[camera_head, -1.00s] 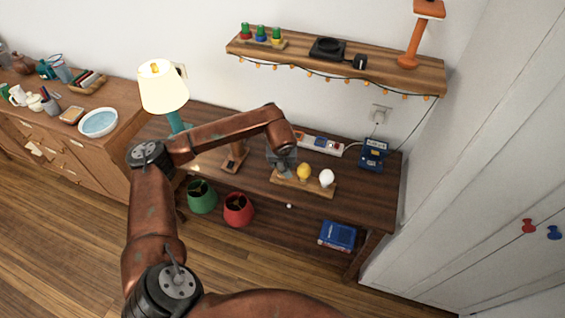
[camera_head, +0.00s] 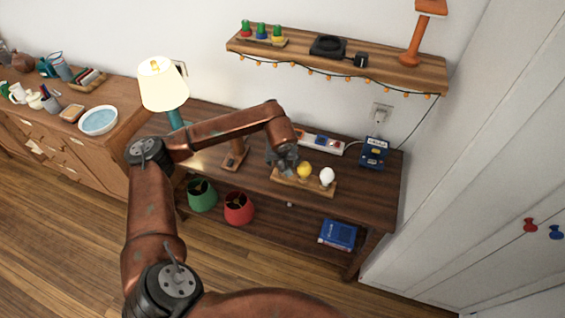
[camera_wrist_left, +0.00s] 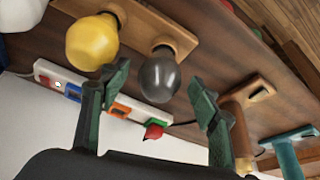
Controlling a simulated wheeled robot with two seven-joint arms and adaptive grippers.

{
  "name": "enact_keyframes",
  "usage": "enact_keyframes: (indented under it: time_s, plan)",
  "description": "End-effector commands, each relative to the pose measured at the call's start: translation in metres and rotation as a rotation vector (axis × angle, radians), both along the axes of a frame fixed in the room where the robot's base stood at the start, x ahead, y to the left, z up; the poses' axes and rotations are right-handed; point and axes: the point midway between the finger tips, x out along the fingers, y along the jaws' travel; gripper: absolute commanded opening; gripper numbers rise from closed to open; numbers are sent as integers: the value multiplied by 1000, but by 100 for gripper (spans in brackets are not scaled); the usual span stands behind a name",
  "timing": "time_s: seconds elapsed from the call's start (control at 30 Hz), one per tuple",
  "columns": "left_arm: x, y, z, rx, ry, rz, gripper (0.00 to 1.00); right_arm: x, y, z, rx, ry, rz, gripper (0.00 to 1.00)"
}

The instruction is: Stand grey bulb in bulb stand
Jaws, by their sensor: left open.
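The bulb stand (camera_head: 315,190) is a wooden block on the dark table; it also shows in the left wrist view (camera_wrist_left: 140,18). A yellow bulb (camera_head: 304,171) and a white bulb (camera_head: 327,177) stand in it. The grey bulb (camera_wrist_left: 159,78) appears upright with its base at the stand's end socket, beside the yellow bulb. My left gripper (camera_head: 284,166) is over that end. In the left wrist view its green fingers (camera_wrist_left: 158,88) are open on either side of the grey bulb, with gaps visible. In the head view the gripper mostly hides this bulb. My right gripper is out of view.
A power strip (camera_head: 320,143) lies behind the stand. A wooden lamp base (camera_head: 235,158) and a lit teal lamp (camera_head: 163,88) are to the left. A blue box (camera_head: 373,154) is to the right. A shelf (camera_head: 335,62) hangs above.

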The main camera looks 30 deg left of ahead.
Motion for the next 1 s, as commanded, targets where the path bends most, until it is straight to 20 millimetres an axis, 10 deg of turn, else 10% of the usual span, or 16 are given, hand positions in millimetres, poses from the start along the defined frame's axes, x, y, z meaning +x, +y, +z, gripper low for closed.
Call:
enact_keyframes:
  time_s: [0.5,1.0]
  plan:
    - [-31,-19,89,1,-2,0,56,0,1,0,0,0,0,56]
    - [-34,-21,98,1,1,-1,56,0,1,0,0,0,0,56]
